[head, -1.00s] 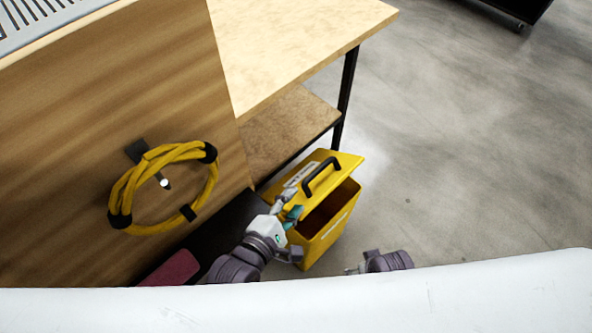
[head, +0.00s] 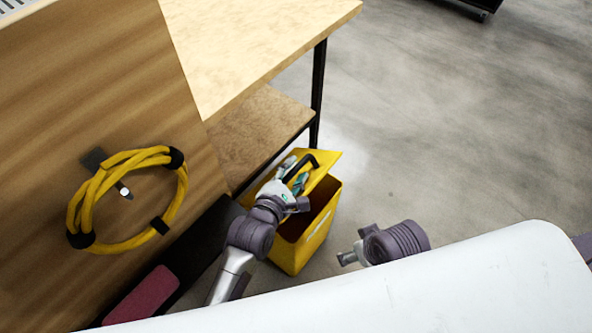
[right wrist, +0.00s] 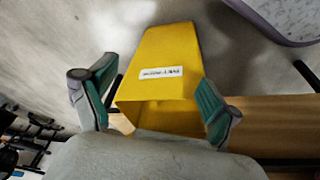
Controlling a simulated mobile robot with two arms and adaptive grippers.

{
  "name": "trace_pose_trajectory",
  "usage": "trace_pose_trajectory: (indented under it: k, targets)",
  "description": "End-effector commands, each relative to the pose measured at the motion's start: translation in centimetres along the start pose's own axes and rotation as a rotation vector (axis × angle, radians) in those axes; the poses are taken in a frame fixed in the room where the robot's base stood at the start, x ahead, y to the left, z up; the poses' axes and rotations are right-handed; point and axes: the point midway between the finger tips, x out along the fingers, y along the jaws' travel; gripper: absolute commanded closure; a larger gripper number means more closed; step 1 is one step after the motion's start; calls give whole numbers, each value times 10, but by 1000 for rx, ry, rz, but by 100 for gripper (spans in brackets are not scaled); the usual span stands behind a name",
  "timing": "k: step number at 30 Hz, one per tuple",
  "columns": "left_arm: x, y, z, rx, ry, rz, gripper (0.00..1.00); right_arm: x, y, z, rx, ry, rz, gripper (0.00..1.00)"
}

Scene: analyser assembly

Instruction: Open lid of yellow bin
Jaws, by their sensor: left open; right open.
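The yellow bin (head: 288,252) stands on the floor beside the workbench. Its yellow lid (head: 328,163) is tilted up at the back, and the dark inside shows below it. The lid has a black handle (head: 314,160). My left gripper (head: 296,178) is open at the lid, close to the handle and partly covering it; I cannot tell if it touches. My right arm reaches in right of the bin in the head view. In the right wrist view my right gripper (right wrist: 155,103) is open and empty, with the labelled bin (right wrist: 170,55) showing beyond and between its fingers.
A wooden workbench (head: 250,50) with a lower shelf (head: 258,130) stands behind the bin. A yellow coiled cable (head: 88,205) hangs on the wooden panel at left. A dark red object (head: 143,297) lies low at left. The floor (head: 460,140) on the right is clear.

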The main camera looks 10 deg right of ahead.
Motion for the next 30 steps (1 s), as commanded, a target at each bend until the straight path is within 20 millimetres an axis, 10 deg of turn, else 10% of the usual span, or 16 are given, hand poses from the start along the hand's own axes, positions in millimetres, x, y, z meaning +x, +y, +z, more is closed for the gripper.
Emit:
trace_pose_trajectory:
  k: [13, 21, 30]
  targets:
    - [11, 0, 0, 1, 0, 0, 59, -12, 0, 0, 1, 4, 1, 11]
    - [11, 0, 0, 1, 0, 0, 100, -12, 1, 0, 1, 4, 1, 11]
    - [11, 0, 0, 1, 0, 0, 100, -12, 1, 0, 1, 4, 1, 11]
